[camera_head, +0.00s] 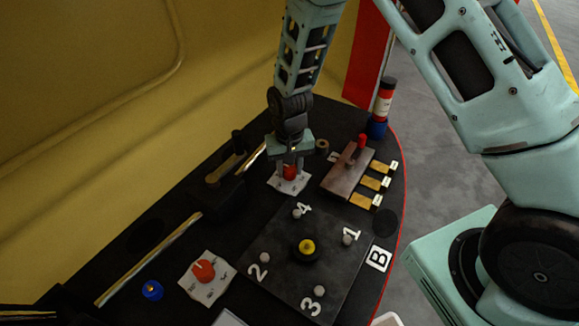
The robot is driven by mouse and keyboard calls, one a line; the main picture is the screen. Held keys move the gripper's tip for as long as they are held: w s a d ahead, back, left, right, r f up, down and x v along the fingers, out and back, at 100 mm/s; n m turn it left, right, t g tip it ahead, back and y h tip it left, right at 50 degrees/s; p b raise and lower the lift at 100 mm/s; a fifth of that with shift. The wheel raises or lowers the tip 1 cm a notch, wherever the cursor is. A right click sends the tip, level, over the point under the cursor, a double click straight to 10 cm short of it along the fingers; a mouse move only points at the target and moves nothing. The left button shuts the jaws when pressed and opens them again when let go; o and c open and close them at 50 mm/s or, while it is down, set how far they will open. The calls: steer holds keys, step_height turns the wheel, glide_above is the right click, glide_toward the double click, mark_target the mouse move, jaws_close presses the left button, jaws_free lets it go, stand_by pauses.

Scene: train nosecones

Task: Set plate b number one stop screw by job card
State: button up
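Plate B (273,238) is a dark square plate on the black bench, with a white B tag (379,258) beside it. Its corners carry white numbers 1 to 4, each next to a small grey round screw head. The number one stop screw (347,240) is at the right corner. A yellow-centred black knob (306,247) sits in the middle. My gripper (290,170) points down beyond the plate, over a white card (288,184) with a red knob (290,172). Its fingers are beside the red knob; whether they grip it is unclear. No job card text is readable.
A second white card (214,290) with an orange-red knob (203,270) lies at left, near a blue ring (152,290). A yellow wall rises behind.

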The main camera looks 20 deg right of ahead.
steer(key=shift+n, duration=0.4)
steer(key=n+p, duration=0.1)
steer(key=n, duration=0.1)
steer(key=shift+n, duration=0.4)
steer(key=n+p, duration=0.1)
steer(key=n, duration=0.2)
steer(key=shift+n, duration=0.3)
steer(key=n+p, duration=0.2)
steer(key=n, duration=0.5)
steer(key=shift+r, duration=0.1)
steer(key=n+p, duration=0.1)
steer(key=n, duration=0.3)
steer(key=shift+p, duration=0.3)
steer(key=n+p, duration=0.1)
steer(key=n, duration=0.2)
steer(key=shift+n, duration=0.3)
steer(key=n+p, duration=0.2)
steer(key=n, duration=0.1)
steer(key=shift+n+p, duration=0.65)
steer(key=shift+n, duration=1.15)
